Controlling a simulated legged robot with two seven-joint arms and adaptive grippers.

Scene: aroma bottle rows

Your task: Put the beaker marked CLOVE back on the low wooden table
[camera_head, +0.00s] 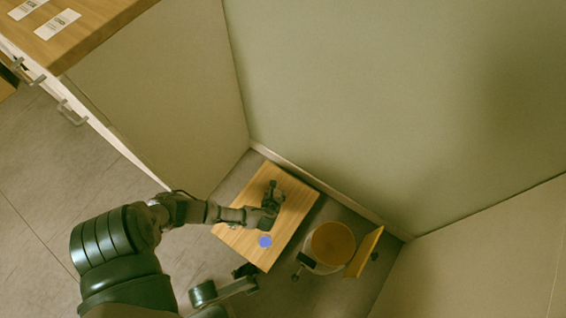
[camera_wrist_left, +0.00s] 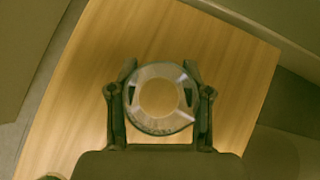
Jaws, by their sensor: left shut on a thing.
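The low wooden table (camera_head: 290,215) stands on the floor near the wall corner, and its top fills much of the left wrist view (camera_wrist_left: 225,65). My left gripper (camera_head: 271,198) is over the table top. In the left wrist view my left gripper (camera_wrist_left: 160,82) is shut around a clear round beaker (camera_wrist_left: 157,122), seen from above, with a finger on each side. The wood shows through its middle. I cannot tell whether its base touches the table, and no CLOVE mark is readable. In the head view the gripper hides most of it.
A blue disc (camera_head: 265,241) is on the table near its front edge. A round wooden-topped stool (camera_head: 333,243) and an upright wooden board (camera_head: 364,252) stand to the right. A higher wooden counter (camera_head: 95,22) with white labels is at upper left. Walls close off the back and right.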

